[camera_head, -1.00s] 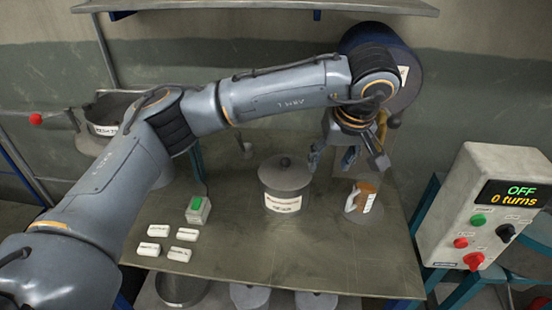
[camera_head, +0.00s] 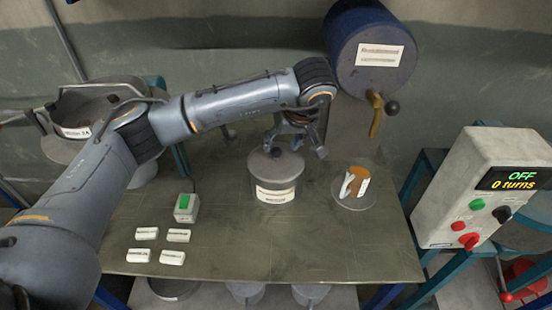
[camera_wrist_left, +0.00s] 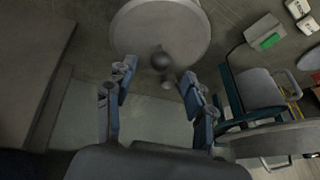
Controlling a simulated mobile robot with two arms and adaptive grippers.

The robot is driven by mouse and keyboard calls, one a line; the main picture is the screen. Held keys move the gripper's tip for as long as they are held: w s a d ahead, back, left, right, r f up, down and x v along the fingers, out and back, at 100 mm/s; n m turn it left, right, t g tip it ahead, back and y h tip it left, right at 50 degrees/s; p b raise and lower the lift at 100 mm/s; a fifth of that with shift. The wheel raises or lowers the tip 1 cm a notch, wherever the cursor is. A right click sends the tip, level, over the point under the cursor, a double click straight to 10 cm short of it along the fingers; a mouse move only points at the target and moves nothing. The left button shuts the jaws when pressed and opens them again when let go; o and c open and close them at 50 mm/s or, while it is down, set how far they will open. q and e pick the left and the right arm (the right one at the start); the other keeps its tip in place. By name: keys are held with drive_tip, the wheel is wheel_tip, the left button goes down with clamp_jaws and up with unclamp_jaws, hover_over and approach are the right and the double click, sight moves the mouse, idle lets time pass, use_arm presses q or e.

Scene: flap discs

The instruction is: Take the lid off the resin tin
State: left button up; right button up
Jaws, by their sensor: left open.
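The grey tin (camera_head: 276,194) stands upright on the metal table with a white label too small to read. Its round lid (camera_head: 263,164) is on, with a dark ball knob on top. In the left wrist view the lid (camera_wrist_left: 160,22) fills the top middle, and its knob (camera_wrist_left: 161,60) lies just beyond the fingertips, between their lines. My left gripper (camera_head: 297,150) is open and empty, at the back of the lid near the knob. In the left wrist view its two fingers (camera_wrist_left: 158,82) are spread apart. Contact with the knob cannot be told. My right gripper is out of view.
A dish (camera_head: 353,198) with a brown and white item stands right of the tin. A blue drum (camera_head: 366,30) with a tap hangs behind. A green-topped box (camera_head: 186,209) and several white blocks (camera_head: 146,234) lie left. A control box (camera_head: 480,200) stands right.

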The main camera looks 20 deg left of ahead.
sight(278, 150)
use_arm(q)
drive_tip(key=p+x, duration=0.1)
drive_tip(key=x, duration=0.2)
drive_tip(key=shift+w+a+f, duration=0.1)
drive_tip(key=shift+a+f, duration=0.15)
drive_tip(key=shift+f, duration=0.05)
drive_tip(key=shift+w+a+f, duration=0.1)
drive_tip(key=shift+f, duration=0.1)
drive_tip(key=shift+c, duration=0.8)
clamp_jaws()
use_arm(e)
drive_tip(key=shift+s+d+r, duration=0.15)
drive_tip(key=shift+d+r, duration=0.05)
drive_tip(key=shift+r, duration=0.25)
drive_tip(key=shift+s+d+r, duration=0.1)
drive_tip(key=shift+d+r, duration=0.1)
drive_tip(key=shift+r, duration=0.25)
use_arm(q)
drive_tip(key=shift+r, duration=0.1)
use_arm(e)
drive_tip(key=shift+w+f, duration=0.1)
